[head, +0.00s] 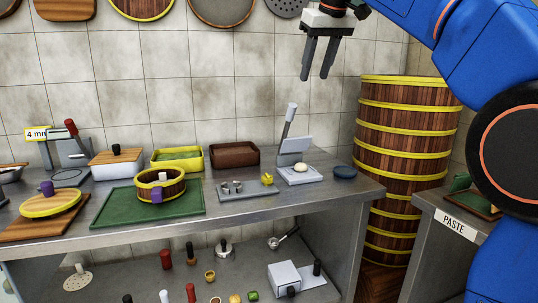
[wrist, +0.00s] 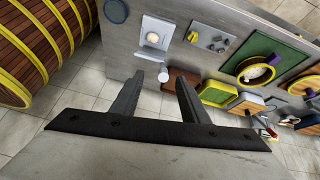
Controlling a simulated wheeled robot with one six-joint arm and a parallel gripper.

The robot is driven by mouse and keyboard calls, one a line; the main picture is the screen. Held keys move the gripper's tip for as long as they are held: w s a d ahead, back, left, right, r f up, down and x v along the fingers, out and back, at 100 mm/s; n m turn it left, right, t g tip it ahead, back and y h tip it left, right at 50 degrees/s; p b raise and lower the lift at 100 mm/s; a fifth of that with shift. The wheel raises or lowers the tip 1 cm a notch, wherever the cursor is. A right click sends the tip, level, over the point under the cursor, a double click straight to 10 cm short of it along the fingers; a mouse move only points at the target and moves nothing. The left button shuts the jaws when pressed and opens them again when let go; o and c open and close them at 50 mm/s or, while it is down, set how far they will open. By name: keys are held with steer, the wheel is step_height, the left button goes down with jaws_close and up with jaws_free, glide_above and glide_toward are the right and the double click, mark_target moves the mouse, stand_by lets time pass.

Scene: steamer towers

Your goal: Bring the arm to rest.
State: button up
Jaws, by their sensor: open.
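My gripper (head: 319,60) hangs in the air at the top of the head view, fingers pointing down, in front of the tiled wall. It is open and nothing is between its fingers. In the wrist view my gripper (wrist: 172,82) shows two separate dark fingers with the counter beyond them. My arm is blue and reaches in from the upper right of the head view. The gripper is well above the metal counter (head: 330,193) and apart from everything on it.
A tall stack of wooden steamer rings (head: 408,130) stands right of the counter, near my arm. The counter holds a green mat (head: 112,207) with a small steamer (head: 160,185), a press with a raised handle (head: 295,145) and several trays. The air around the gripper is free.

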steer(key=s+d+f+m, duration=0.1)
steer(key=s+d+f, duration=0.4)
steer(key=s+f, duration=0.35)
steer(key=s+d+f+m, duration=0.1)
steer(key=s+d+f, duration=0.4)
steer(key=s+f, duration=0.4)
steer(key=s+d+f+m, duration=0.1)
steer(key=s+d+f, duration=0.1)
steer(key=s+f, duration=0.4)
steer(key=s+d+f+m+h, duration=0.1)
steer(key=s+f, duration=0.5)
steer(key=f, duration=0.7)
steer(key=s+d+f+m, duration=0.1)
steer(key=s+d+f, duration=0.1)
steer(key=s+f, duration=0.5)
step_height(320, 180, down, 4)
steer(key=shift+d+r+g+h, duration=0.2)
steer(key=shift+d+g+h, duration=0.1)
steer(key=shift+g, duration=0.1)
